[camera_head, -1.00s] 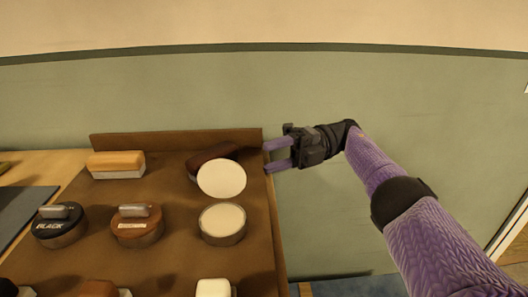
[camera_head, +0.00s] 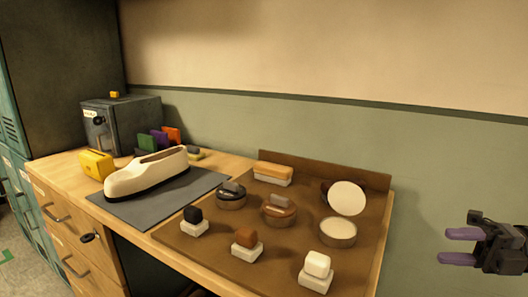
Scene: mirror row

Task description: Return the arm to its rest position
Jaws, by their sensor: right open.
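My right gripper (camera_head: 462,247) is at the right edge of the view, in front of the green wall. Its two purple fingers point left and are apart, with nothing between them. It is to the right of the brown board (camera_head: 381,206) and clear of it. The rest of the right arm is cut off by the picture's edge. My left gripper does not show.
The board holds several tins, brushes and daubers, among them an open tin (camera_head: 338,232) with its pale lid (camera_head: 347,198) leaning behind. A white shoe (camera_head: 146,174) stands on a grey mat (camera_head: 160,207). A dark metal box (camera_head: 120,122) stands behind. Free space lies right of the board.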

